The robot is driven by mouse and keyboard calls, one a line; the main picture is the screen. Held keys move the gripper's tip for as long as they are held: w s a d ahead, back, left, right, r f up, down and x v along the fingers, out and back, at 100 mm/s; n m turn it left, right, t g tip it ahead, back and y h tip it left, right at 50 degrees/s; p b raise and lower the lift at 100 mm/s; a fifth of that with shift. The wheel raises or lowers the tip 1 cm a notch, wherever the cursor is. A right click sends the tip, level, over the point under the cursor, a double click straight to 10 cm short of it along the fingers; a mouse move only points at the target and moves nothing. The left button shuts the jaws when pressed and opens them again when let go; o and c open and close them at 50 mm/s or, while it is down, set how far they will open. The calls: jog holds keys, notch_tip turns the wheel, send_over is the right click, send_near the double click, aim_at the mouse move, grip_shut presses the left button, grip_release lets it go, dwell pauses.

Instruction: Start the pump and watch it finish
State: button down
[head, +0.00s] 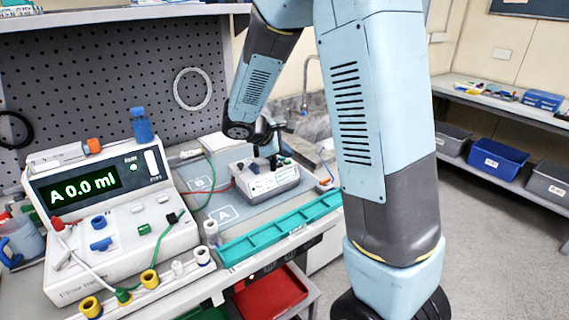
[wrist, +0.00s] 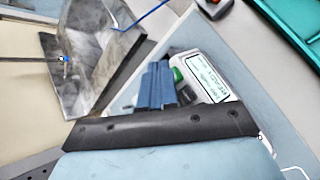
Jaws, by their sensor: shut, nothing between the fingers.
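The pump (head: 268,180) is a white and grey box on the bench mat, behind the "A" square. Its top also shows in the wrist view (wrist: 226,72), with a green button (wrist: 178,74) and a small lit screen (wrist: 208,87), whose inverted text seems to read READY. My gripper (head: 274,150) is over the pump's top; its blue fingers (wrist: 158,84) are shut and empty, beside the green button. I cannot tell whether they touch the pump. The flow meter (head: 110,215) at left shows "A 0.0 ml" on its display (head: 78,189).
Red and green leads run between meter and pump. A teal tray (head: 280,230) lines the bench's front edge. A grey metal basin (wrist: 90,65) is near my gripper.

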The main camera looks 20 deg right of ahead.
aim_at(285, 164)
jog(key=shift+f, duration=0.1)
dwell(0.5)
jog(key=shift+w+f, duration=0.15)
jog(key=shift+f, duration=0.1)
jog(key=shift+f, duration=0.6)
dwell(1.1)
jog(key=shift+r, duration=0.95)
jog(key=shift+r, duration=0.1)
jog(key=shift+r, duration=2.4)
